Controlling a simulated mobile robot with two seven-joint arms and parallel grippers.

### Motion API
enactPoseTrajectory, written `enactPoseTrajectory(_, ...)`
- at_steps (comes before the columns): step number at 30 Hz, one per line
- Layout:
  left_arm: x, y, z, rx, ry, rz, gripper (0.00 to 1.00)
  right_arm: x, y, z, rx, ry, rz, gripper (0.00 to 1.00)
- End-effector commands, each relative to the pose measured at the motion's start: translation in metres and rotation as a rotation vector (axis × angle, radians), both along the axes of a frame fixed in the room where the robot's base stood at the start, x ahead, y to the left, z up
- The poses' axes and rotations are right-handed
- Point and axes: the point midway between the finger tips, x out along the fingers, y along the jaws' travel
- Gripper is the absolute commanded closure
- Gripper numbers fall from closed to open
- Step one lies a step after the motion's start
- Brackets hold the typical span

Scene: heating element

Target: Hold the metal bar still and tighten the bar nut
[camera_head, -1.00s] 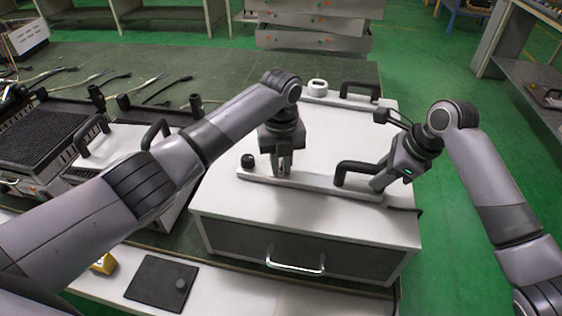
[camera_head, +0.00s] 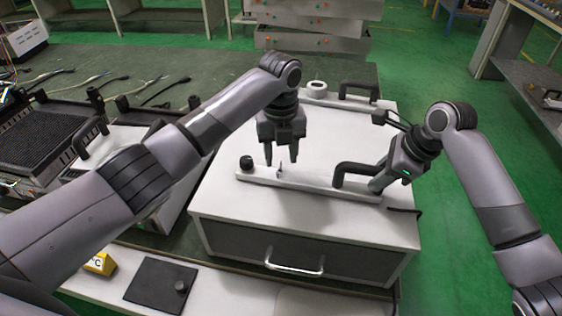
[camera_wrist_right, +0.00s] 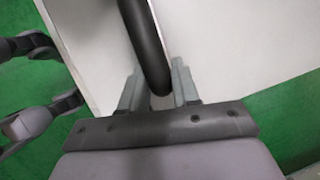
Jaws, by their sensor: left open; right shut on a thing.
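The long pale metal bar (camera_head: 310,182) lies along the front of the white box top (camera_head: 225,195). A black handle (camera_head: 350,167) rises near its right end. A small upright piece (camera_head: 280,169), perhaps the bar nut on its stud, stands on the bar left of centre; it is too small to tell. My left gripper (camera_head: 281,161) is open and empty above the bar, close to that piece. My right gripper (camera_head: 377,187) is shut at the bar's right end; in the right wrist view its fingers (camera_wrist_right: 160,92) close around the black handle (camera_wrist_right: 145,45).
A black knob (camera_head: 246,162) sits at the bar's left end. A white ring (camera_head: 317,87) and another black handle (camera_head: 360,91) stand at the back of the box top. A similar unit (camera_head: 120,138) is at left. The middle of the box top is clear.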

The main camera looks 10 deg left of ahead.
Motion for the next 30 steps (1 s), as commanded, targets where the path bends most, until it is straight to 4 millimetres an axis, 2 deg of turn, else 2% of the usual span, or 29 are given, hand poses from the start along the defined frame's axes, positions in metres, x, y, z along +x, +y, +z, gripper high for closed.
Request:
enactPoseTrajectory(1,0.001,0.000,0.014,-0.002,-0.006,-0.001,0.55,0.000,0.000,0.001,0.002,-0.002,-0.001,1.00)
enactPoseTrajectory(6,0.000,0.000,0.050,-0.002,-0.005,-0.001,0.55,0.000,0.000,0.001,0.002,-0.002,-0.001,1.00)
enactPoseTrajectory(12,0.000,0.000,0.078,-0.003,-0.003,0.000,0.55,0.001,0.000,0.001,0.002,-0.002,-0.001,1.00)
enactPoseTrajectory(17,-0.001,0.000,0.086,-0.002,-0.002,-0.001,0.55,0.001,0.000,0.001,0.002,-0.002,-0.001,1.00)
enactPoseTrajectory(27,-0.001,0.000,0.087,-0.003,-0.001,-0.001,0.55,0.001,0.000,0.001,0.003,-0.002,0.000,1.00)
enactPoseTrajectory(28,-0.001,0.000,0.087,-0.003,-0.001,-0.001,0.55,0.001,0.000,0.001,0.003,-0.002,0.000,0.63)
enactPoseTrajectory(30,-0.001,0.000,0.086,-0.003,-0.001,-0.001,0.55,0.001,0.000,0.001,0.002,-0.002,-0.001,0.40)
